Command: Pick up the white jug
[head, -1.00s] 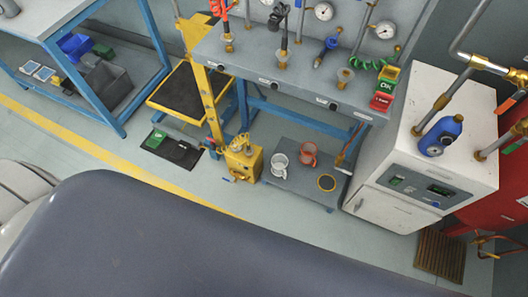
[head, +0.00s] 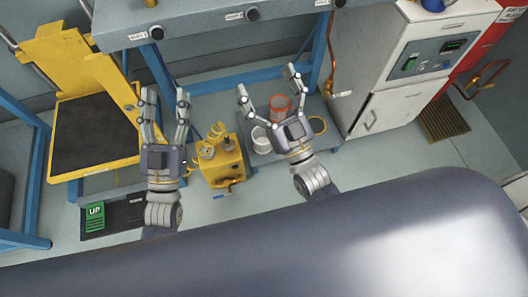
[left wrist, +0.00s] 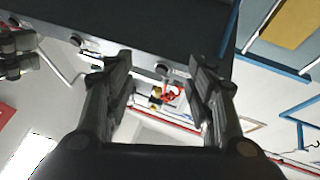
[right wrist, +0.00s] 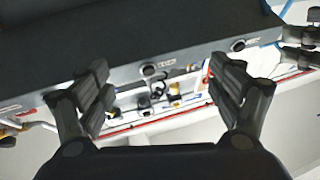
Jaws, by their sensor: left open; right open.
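The white jug (head: 262,141) stands on a low grey platform (head: 323,144) under the workbench, in the head view. My right gripper (head: 268,84) overlaps the jug's right side in that view; its height above the jug is hard to tell. It is open and empty, its fingers pointing up toward the bench, and also shows open in the right wrist view (right wrist: 158,75). My left gripper (head: 165,97) is open and empty, left of the yellow box; it also shows open in the left wrist view (left wrist: 158,65). Neither wrist view shows the jug.
An orange jug (head: 279,102) stands just behind the white one. A yellow box (head: 222,162) with fittings on top is close on the left. The bench front (head: 190,22) overhangs the area. A white cabinet (head: 372,103) stands to the right, and a yellow frame (head: 62,55) to the left.

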